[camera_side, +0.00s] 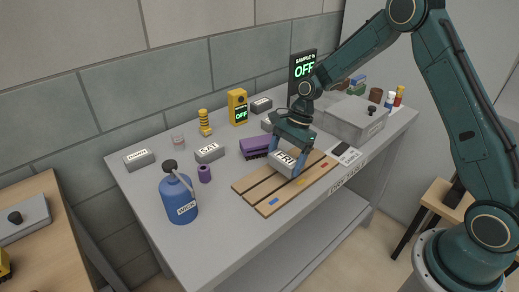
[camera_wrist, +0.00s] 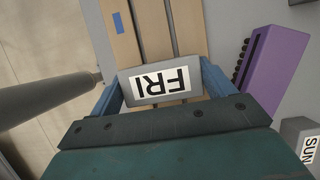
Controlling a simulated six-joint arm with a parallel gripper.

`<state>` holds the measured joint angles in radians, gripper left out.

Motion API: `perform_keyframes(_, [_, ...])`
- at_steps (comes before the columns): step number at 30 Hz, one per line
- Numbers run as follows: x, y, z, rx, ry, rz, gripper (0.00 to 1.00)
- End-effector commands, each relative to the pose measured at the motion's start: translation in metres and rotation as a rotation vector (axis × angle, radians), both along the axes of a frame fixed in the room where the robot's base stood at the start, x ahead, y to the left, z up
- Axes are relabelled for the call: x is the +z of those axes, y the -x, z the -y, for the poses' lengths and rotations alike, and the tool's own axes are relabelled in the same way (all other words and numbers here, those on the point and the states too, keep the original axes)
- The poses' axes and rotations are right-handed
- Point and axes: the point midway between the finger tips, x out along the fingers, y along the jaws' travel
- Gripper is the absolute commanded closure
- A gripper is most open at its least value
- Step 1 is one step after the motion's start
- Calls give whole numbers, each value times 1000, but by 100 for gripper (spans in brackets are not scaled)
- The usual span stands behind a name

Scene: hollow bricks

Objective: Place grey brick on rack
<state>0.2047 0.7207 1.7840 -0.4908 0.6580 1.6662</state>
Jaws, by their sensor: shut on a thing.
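My gripper (camera_side: 291,143) is shut on a grey brick (camera_side: 286,165) labelled FRI. In the wrist view the brick (camera_wrist: 160,99) lies crosswise between the two blue fingers of my gripper (camera_wrist: 164,92), with its label facing the camera. The rack (camera_side: 262,190) is a low wooden frame of parallel slats with coloured marks. The brick is over the rear part of the rack, and slats (camera_wrist: 155,35) show beyond it in the wrist view. I cannot tell whether the brick touches the slats. Its underside is hidden.
A purple block (camera_side: 256,146) stands close behind the rack and shows beside my gripper in the wrist view (camera_wrist: 268,70). A brick labelled SUN (camera_wrist: 307,147) is nearby. Other grey bricks (camera_side: 209,153), a blue bottle (camera_side: 178,197) and a large grey box (camera_side: 350,120) surround the rack.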

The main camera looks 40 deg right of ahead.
Motion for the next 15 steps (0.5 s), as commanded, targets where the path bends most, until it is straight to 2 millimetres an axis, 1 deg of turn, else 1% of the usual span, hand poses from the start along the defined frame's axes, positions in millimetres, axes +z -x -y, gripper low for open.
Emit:
perform_keyframes(1, [-7,0,0,1,-1,-2,50])
perform_keyframes(3, [-15,0,0,1,-1,-2,50])
perform_keyframes(6, [-23,0,0,1,-1,-1,50])
perform_keyframes(9, [-26,0,0,2,-1,1,50])
perform_keyframes(15, [-26,0,0,1,-1,2,50])
